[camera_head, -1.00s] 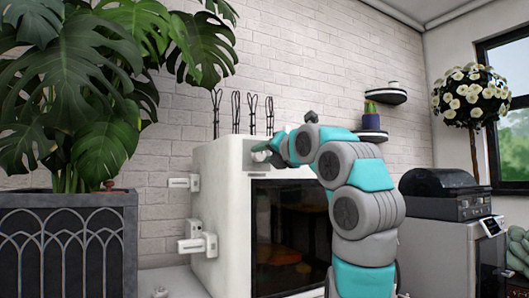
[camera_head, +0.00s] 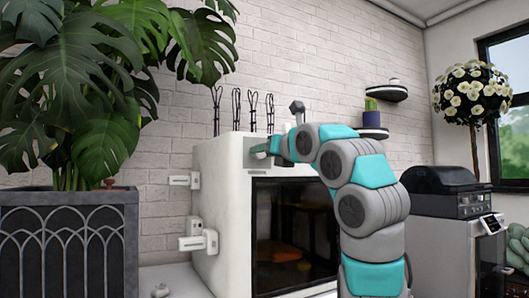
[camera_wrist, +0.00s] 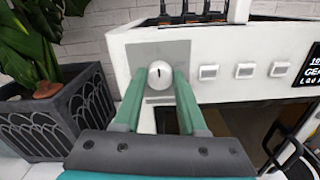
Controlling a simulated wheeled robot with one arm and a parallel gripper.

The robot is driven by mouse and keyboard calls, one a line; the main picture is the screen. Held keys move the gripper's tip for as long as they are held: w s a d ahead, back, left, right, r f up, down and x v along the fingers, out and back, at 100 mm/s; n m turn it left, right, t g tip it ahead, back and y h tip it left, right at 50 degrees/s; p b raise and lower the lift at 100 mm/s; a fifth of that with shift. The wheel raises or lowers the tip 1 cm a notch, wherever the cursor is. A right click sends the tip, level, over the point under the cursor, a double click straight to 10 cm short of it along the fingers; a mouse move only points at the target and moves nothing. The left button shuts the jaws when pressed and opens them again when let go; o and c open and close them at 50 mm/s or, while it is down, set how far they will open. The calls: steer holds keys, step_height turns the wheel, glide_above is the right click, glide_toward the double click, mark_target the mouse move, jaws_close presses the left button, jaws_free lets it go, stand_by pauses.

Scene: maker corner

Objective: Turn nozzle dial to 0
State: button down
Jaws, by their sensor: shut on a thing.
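The nozzle dial (camera_wrist: 160,76) is a round white knob with a short dark mark pointing about straight up. It sits on a grey plate (camera_wrist: 174,52) at the upper left of the white machine's front (camera_head: 222,172). My gripper (camera_wrist: 160,80) has one green finger on each side of the dial and is shut on it. In the head view my gripper (camera_head: 264,150) reaches the machine's top left front, and the dial is mostly hidden there. No numbers around the dial can be read.
Several square white buttons (camera_wrist: 208,72) and a black display (camera_wrist: 312,68) lie right of the dial. A dark glass door (camera_head: 290,235) is below. Black wire loops (camera_head: 253,112) stand on top. A planter (camera_head: 68,245) with a large plant stands left.

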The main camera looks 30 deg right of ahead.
steer(key=shift+c, duration=2.3)
jaws_free()
steer(key=s+b, duration=0.2)
steer(key=s, duration=0.5)
steer(key=shift+s+d+b, duration=0.15)
steer(key=shift+s+b, duration=0.2)
steer(key=shift+b, duration=0.05)
